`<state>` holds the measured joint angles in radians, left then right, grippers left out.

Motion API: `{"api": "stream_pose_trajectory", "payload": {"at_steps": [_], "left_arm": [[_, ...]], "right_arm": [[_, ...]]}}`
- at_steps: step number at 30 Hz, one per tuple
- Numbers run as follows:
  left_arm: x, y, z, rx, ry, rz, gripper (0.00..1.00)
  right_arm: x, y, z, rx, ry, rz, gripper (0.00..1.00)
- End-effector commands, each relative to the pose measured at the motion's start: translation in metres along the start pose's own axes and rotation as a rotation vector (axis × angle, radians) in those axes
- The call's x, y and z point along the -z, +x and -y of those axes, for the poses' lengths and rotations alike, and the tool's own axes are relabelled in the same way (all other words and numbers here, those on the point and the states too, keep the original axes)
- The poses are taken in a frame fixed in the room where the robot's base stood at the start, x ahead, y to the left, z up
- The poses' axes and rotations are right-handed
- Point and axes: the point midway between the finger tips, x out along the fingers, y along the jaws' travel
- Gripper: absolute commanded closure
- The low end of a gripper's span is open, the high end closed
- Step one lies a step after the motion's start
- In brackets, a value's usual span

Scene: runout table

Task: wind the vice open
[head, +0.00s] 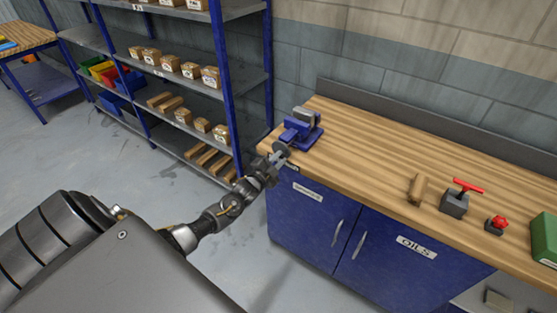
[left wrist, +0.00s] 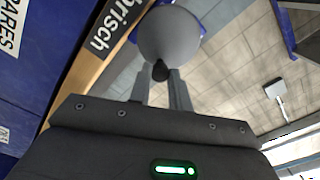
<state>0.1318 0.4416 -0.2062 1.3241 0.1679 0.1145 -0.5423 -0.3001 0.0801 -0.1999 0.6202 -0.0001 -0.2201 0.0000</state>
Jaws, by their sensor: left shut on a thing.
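The blue vice (head: 312,134) with grey jaws stands at the left end of the wooden bench top. I cannot tell how far its jaws are apart. Its grey round handwheel (head: 281,148) faces the front edge; in the left wrist view the wheel (left wrist: 170,35) shows as a grey disc with a small black knob (left wrist: 160,71). My left gripper (head: 273,160) is at the wheel, just off the bench's front edge. In the left wrist view my left gripper's fingers (left wrist: 161,84) are shut on the black knob. My right gripper is out of view.
The bench top (head: 370,150) is clear right of the vice. Farther right are a wooden piece (head: 417,189), a grey block with a red T-handle (head: 455,203), a red knob valve (head: 497,224) and a green box (head: 545,236). A blue shelving rack (head: 228,85) stands left.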

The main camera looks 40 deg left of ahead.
Motion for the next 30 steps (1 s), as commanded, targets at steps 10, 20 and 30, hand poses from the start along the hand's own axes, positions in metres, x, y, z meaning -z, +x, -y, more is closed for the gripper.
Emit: {"api": "stream_pose_trajectory", "payload": {"at_steps": [10, 20, 30], "left_arm": [[0.000, 0.000, 0.007, 0.005, -0.104, 0.002, 1.00], [-0.001, 0.000, 0.011, 0.004, -0.305, 0.001, 1.00], [-0.002, 0.000, 0.020, 0.006, -0.542, 0.001, 1.00]], "right_arm": [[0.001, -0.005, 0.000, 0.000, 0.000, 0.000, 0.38], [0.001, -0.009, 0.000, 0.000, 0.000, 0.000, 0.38], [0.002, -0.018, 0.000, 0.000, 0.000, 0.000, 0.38]]}}
